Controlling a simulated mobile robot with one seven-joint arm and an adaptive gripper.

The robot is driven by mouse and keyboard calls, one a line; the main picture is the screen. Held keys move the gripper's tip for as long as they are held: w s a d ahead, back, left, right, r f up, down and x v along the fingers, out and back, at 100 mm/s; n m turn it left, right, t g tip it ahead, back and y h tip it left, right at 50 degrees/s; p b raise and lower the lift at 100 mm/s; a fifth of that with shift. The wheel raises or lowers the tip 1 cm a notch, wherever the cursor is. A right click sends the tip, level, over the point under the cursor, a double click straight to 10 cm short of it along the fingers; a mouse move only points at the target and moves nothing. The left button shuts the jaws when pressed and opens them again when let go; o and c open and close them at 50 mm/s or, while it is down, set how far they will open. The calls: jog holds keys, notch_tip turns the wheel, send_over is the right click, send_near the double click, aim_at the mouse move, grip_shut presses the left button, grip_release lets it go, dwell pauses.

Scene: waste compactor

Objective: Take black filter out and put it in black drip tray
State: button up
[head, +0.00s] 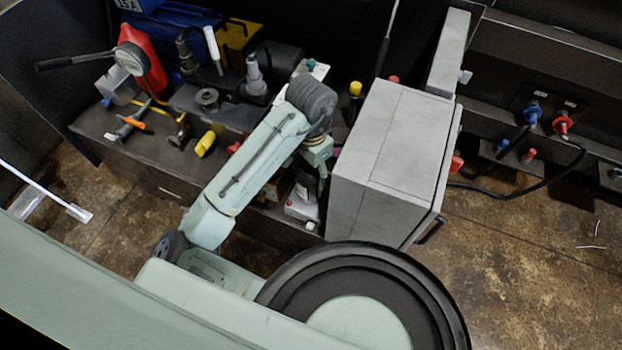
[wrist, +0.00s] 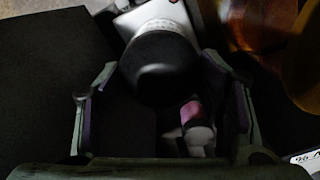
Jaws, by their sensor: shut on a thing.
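A round black part, which looks like the black filter (wrist: 160,68), shows in the wrist view, set against a pale grey body (wrist: 155,17). My gripper (wrist: 158,75) has one finger on each side of it and is shut on it. In the head view, a black part (head: 307,183) stands on a pale grey base (head: 302,208) below my wrist, beside the large grey box. My arm hides most of the fingers there. I cannot pick out the black drip tray for sure in either view.
The large grey box (head: 385,150) stands close right of my wrist. Tools, a red gauge pump (head: 140,58) and yellow-handled items (head: 205,143) crowd the dark bench (head: 100,128) to the left. Cables and blue and red connectors (head: 562,122) are at the right. Brown floor is open at lower right.

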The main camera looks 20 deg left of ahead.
jog(key=n+p, duration=0.2)
jog(key=n, duration=0.1)
jog(key=shift+a+r, duration=0.1)
jog(key=shift+r, duration=0.15)
jog(key=shift+f+n, duration=0.2)
jog(key=shift+n, duration=0.5)
jog(key=shift+r+n+p, duration=0.2)
jog(key=shift+n+p, duration=0.9)
jog(key=shift+p, duration=0.1)
jog(key=n+p, duration=0.1)
jog(key=n, duration=0.1)
jog(key=shift+f+n+p, duration=0.1)
jog(key=shift+n+p, duration=0.3)
jog(key=shift+a+f, duration=0.1)
jog(key=n, duration=0.3)
jog(key=shift+n, duration=1.2)
